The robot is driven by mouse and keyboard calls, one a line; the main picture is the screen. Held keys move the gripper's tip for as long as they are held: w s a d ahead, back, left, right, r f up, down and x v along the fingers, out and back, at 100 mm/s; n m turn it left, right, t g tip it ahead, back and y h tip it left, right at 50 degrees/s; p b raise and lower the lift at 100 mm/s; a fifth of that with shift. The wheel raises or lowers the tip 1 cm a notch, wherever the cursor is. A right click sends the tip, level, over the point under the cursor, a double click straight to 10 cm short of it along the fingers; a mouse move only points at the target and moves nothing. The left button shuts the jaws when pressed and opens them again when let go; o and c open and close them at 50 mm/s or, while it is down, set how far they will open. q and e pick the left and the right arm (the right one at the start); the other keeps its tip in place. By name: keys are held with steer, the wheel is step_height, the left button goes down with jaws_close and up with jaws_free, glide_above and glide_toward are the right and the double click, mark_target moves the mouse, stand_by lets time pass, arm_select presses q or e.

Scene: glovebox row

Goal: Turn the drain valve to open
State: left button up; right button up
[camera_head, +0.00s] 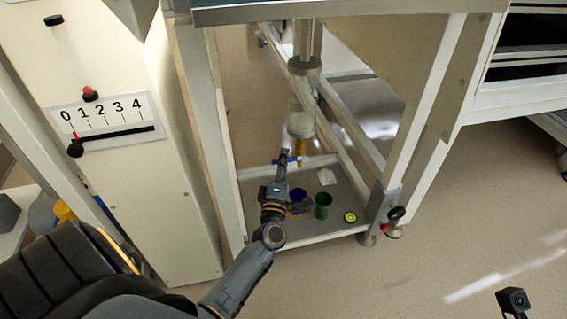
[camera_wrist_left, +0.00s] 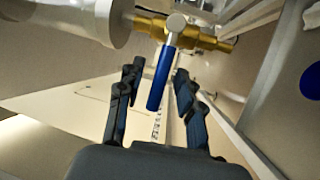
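The drain valve (camera_wrist_left: 177,22) is a brass body with a blue lever handle (camera_wrist_left: 160,78). In the left wrist view the lever points across the brass body. In the head view the blue handle (camera_head: 288,160) shows below the hanging drain pipe, near the brass part (camera_head: 301,148). My left gripper (camera_wrist_left: 157,82) is open, one finger on each side of the lever, with a visible gap on both sides. In the head view my left gripper (camera_head: 284,160) reaches up under the frame to the handle.
A grey tray (camera_head: 345,229) under the valve holds a blue cup (camera_head: 298,195), a green cup (camera_head: 323,200), a white paper (camera_head: 327,177) and a yellow-black disc (camera_head: 350,217). Frame legs (camera_head: 429,110) stand at the sides. A panel with a 0–4 scale (camera_head: 105,118) is at left.

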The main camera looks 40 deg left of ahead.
arm_select(q)
steer(key=shift+w+a, duration=0.1)
steer(key=shift+w, duration=0.1)
jaws_close()
